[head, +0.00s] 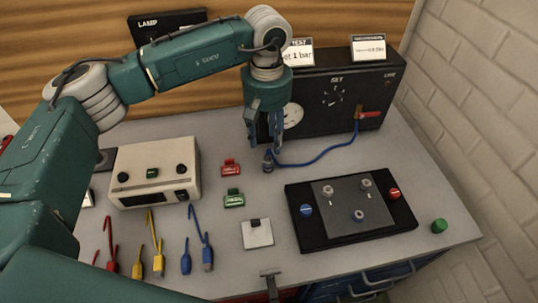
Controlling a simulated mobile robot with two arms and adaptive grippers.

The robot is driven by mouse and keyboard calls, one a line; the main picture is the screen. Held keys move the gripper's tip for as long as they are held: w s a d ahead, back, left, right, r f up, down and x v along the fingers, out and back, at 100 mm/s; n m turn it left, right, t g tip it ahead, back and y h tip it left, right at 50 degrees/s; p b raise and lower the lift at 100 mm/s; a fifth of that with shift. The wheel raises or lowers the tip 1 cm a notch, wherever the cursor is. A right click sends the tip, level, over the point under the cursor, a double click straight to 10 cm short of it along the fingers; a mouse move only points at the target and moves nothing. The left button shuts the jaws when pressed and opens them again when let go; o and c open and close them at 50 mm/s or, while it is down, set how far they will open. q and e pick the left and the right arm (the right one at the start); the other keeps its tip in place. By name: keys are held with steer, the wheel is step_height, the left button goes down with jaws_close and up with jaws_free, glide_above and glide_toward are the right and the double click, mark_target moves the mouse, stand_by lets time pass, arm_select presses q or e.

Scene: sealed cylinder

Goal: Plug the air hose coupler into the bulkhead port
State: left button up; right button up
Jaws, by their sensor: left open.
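The air hose coupler (267,166) is a small grey-blue piece standing on the bench at the end of the blue hose (318,163). My left gripper (264,145) points down right above the coupler, with its fingers open around or just over its top; I cannot tell whether they touch it. The hose runs to a brass fitting by a red lever on the black test box (335,95). The grey plate (345,207) on the black base at the right carries several metal ports, one with a blue centre; which is the bulkhead port is not clear. My right gripper is out of view.
Blue (306,210), red (394,193) and green (439,226) knobs or caps sit around the plate. A beige box (155,172), red (231,168) and green (234,198) blocks and coloured leads lie left. Bench between coupler and plate is clear.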

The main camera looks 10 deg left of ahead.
mark_target(267, 154)
arm_select(q)
steer(key=shift+s, duration=0.1)
steer(key=shift+f, duration=0.1)
step_height(267, 154, down, 3)
steer(key=shift+r+b, duration=0.1)
steer(key=shift+b, duration=0.5)
steer(key=f+b, duration=0.3)
steer(key=f, duration=0.2)
steer(key=shift+w+f+b, duration=0.1)
steer(key=shift+w+b, duration=0.1)
steer(key=shift+b, duration=0.1)
steer(key=shift+f+b, duration=0.55)
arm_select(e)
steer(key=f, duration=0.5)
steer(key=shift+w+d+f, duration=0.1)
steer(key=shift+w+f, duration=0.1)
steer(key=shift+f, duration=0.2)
arm_select(q)
steer(key=shift+r, duration=0.1)
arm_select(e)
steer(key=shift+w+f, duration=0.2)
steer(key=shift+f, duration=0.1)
arm_select(q)
steer(key=shift+b, duration=0.6)
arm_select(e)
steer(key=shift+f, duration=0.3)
